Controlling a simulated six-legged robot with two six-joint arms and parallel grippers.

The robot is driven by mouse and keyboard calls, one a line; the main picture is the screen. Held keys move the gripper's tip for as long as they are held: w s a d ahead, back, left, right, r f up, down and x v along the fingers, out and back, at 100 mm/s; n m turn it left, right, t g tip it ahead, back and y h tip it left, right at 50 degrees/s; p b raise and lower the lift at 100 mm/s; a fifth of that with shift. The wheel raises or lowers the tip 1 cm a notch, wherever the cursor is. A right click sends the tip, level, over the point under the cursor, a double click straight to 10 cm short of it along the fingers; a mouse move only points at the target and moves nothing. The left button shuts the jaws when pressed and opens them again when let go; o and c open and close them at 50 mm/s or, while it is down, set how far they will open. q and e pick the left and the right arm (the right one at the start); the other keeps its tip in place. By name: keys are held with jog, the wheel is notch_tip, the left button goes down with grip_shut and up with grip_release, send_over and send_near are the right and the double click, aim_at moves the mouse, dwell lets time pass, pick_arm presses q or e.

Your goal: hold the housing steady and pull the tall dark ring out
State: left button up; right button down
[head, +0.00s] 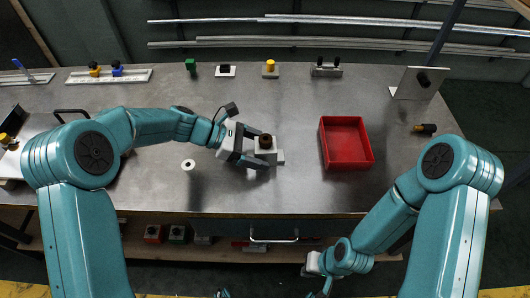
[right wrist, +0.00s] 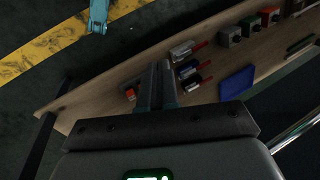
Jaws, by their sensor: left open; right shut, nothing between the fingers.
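The housing (head: 276,157) is a light grey block on the metal table, near the middle of the head view. A tall dark ring (head: 265,141) stands upright at its top. My left gripper (head: 259,149) is open, with its fingers reaching to the left side of the housing; I cannot tell whether they touch it. My right gripper is low in front of the table, away from the housing. In the right wrist view its fingers (right wrist: 156,84) are together and empty, in front of the lower shelf.
A red tray (head: 369,160) stands right of the housing. A small white cylinder (head: 188,165) stands to its left. Several small fixtures line the back, with an upright plate (head: 418,83) at the right. A dark-and-orange piece (head: 425,128) lies below it. The table around the housing is mostly clear.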

pick_arm(q)
jog(key=shift+d+f, duration=0.2)
jog(key=shift+d, duration=0.1)
jog(key=c, duration=0.7)
jog(key=o, duration=0.9)
jog(key=shift+c, duration=0.2)
jog(key=c, duration=1)
